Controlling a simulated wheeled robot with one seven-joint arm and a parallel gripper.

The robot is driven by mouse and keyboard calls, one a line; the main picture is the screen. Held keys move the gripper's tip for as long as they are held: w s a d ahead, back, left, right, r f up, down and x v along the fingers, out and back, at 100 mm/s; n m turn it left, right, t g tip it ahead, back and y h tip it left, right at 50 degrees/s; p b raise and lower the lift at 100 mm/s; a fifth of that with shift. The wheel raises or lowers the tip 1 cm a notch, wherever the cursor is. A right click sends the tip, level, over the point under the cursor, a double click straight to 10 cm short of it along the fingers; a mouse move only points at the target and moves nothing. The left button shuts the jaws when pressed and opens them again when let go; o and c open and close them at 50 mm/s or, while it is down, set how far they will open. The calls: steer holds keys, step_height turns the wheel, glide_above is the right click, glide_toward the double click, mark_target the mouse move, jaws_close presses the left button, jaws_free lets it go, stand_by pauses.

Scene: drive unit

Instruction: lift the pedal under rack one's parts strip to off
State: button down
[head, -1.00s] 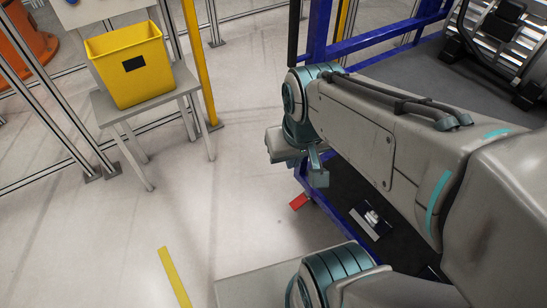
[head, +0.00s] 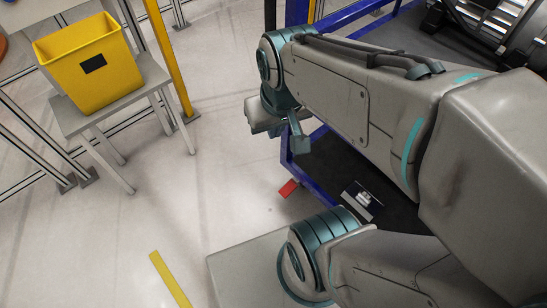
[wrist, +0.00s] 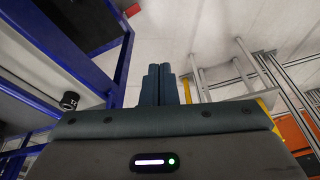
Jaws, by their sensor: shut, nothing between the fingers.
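A small red pedal (head: 288,188) sticks out at the lower left corner of the blue rack (head: 324,183), close to the floor. In the wrist view a red piece that looks like the pedal (wrist: 132,10) shows at the top edge, beside the blue frame. My gripper (head: 300,144) hangs above the pedal in the head view, apart from it. In the wrist view its fingers (wrist: 159,72) are together with nothing between them. I cannot make out the parts strip for certain.
A dark shelf with a small black-and-white item (head: 362,198) lies inside the rack. A yellow bin (head: 95,75) stands on a grey table (head: 130,107) at the left. The floor between table and rack is clear except for a yellow floor stripe (head: 170,280).

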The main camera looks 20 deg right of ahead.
steer(key=shift+d, duration=0.2)
steer(key=w+d+f+n+g+h+b, duration=0.1)
steer(key=w+f+n+g+h+b, duration=0.15)
steer(key=w+f+b, duration=0.95)
steer(key=w+d+f+n+g+h+b, duration=0.1)
steer(key=w+f+n+g+h+b, duration=0.2)
steer(key=f, duration=1.6)
steer(key=w+d+f+n+g+h+b, duration=0.1)
steer(key=w+d+f+n+h+b, duration=0.2)
steer(key=w+f+b, duration=0.9)
steer(key=s+f+n+t+h+b, duration=0.2)
steer(key=f+n+t+b, duration=0.1)
steer(key=f, duration=1.4)
steer(key=s+f+n+t+h+b, duration=0.1)
steer(key=f+n+t+h+b, duration=0.2)
steer(key=f, duration=1.5)
steer(key=s+f+n+t+h+b, duration=0.2)
steer(key=f+n+b, duration=0.5)
steer(key=f, duration=1)
steer(key=shift+s+a+f+n+t+h+b, duration=0.25)
steer(key=shift+s+a+f+t+h+b, duration=0.15)
steer(key=shift+t+h+b, duration=0.3)
